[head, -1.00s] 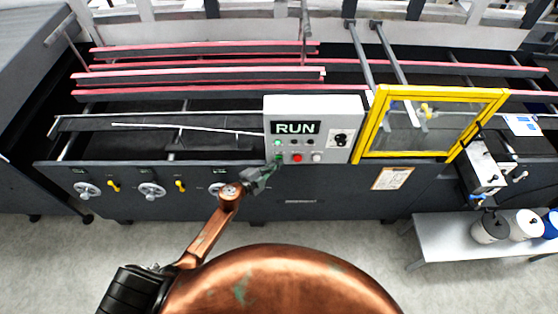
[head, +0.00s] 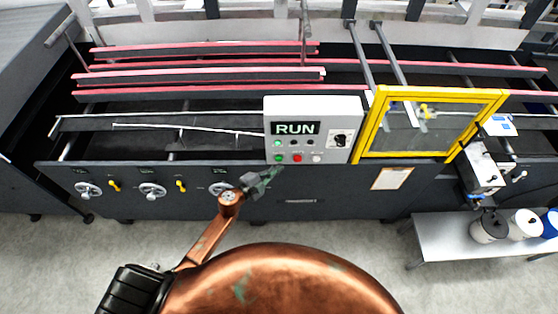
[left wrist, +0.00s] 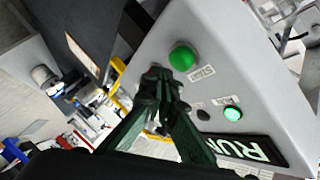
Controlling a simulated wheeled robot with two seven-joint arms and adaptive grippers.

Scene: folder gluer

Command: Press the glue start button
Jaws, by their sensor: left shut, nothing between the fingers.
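The grey control box (head: 350,112) stands on the machine's front edge, with a display (head: 295,128) reading RUN. A green button (head: 279,158) is at its lower left; in the left wrist view the green button (left wrist: 183,56) has START printed beside it. A green lamp (left wrist: 232,114) is lit. My left gripper (head: 277,171) is shut and empty, just below and in front of the button. In the left wrist view its closed fingertips (left wrist: 158,80) show next to the button, apparently apart from it. My right gripper is not in view.
A red button (head: 297,158), a pale button (head: 317,158) and a black knob (head: 340,139) share the box. A yellow-framed guard (head: 368,125) stands to its right. Handwheels (head: 152,191) line the machine's front. A bench with pots (head: 489,228) is at lower right.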

